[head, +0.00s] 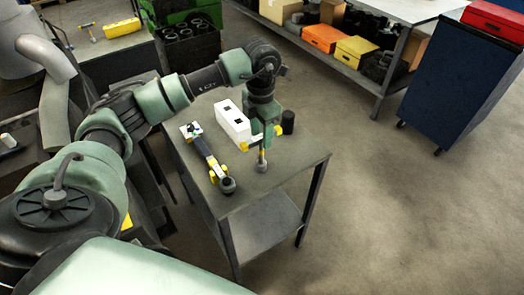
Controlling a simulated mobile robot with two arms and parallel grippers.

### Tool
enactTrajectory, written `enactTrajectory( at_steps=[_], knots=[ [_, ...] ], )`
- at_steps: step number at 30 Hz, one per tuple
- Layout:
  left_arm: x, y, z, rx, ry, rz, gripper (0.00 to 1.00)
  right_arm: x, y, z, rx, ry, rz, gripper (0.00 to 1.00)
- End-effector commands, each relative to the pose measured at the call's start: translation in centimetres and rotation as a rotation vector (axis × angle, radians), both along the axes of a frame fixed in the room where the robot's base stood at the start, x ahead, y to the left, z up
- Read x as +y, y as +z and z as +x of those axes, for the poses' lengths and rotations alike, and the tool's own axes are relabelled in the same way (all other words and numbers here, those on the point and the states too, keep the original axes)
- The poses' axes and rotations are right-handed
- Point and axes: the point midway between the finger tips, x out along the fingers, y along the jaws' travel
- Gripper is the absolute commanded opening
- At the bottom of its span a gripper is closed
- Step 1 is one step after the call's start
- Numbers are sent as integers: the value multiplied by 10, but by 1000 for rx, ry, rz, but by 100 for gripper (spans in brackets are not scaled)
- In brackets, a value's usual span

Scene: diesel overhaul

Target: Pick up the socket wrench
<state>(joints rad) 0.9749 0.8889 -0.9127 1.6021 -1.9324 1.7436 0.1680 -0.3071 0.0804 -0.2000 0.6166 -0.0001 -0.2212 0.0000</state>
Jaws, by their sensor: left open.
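A T-shaped tool, which looks like the socket wrench (262,163), stands upright near the front edge of the small grey table (300,155) in the head view. It has a crossbar with yellow ends, a grey shaft and a round grey foot. My left gripper (263,136) points down over its top, with its open fingers at the crossbar. The fingers hide part of the bar, and I cannot tell whether they touch it. My right gripper is not in view.
A long dark tool (209,152) with yellow parts lies left of the wrench. A white block (232,122) and a black cylinder (288,122) stand behind. A blue cabinet (455,85) and a shelf bench are at the back right. The floor to the right is clear.

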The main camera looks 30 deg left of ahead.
Motion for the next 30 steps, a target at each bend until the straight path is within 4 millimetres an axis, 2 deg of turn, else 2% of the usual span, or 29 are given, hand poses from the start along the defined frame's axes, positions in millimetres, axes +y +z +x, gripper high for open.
enactTrajectory(
  at_steps=[3, 9, 16, 17, 21, 30],
  knots=[
    [0, -15, -3, 7, -1, 0, 44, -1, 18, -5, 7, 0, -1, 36],
    [0, -40, -2, 2, -1, 0, 44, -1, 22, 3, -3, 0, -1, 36],
    [0, -42, -2, 1, -1, 1, 44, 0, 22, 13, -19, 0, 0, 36],
    [0, -42, -2, 1, -1, 1, 38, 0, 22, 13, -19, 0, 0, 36],
    [0, -42, -2, 0, -1, 0, 0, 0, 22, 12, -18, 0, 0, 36],
    [0, -42, -1, 0, -1, 0, 0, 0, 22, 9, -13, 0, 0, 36]
  ],
)
